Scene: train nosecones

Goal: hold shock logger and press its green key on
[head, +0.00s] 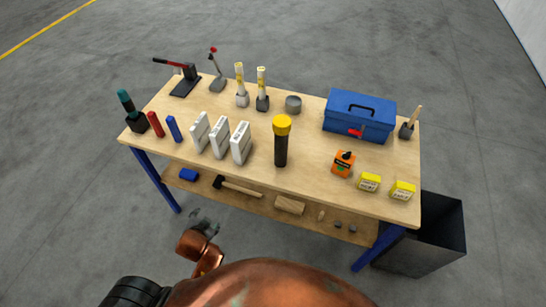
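An orange block-shaped device (343,164) with a dark top and a dark marking on its front stands upright on the workbench, right of the middle. It looks like the shock logger. Its keys are too small to make out, so I cannot tell which is green or whether it is on. Nothing touches the device.
The wooden workbench (315,175) also holds a black-yellow torch (281,145), a blue toolbox (359,117), several white boxes and two yellow boxes (369,182) (403,190) close right of the device. A dark bin (425,240) stands at the bench's right end.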

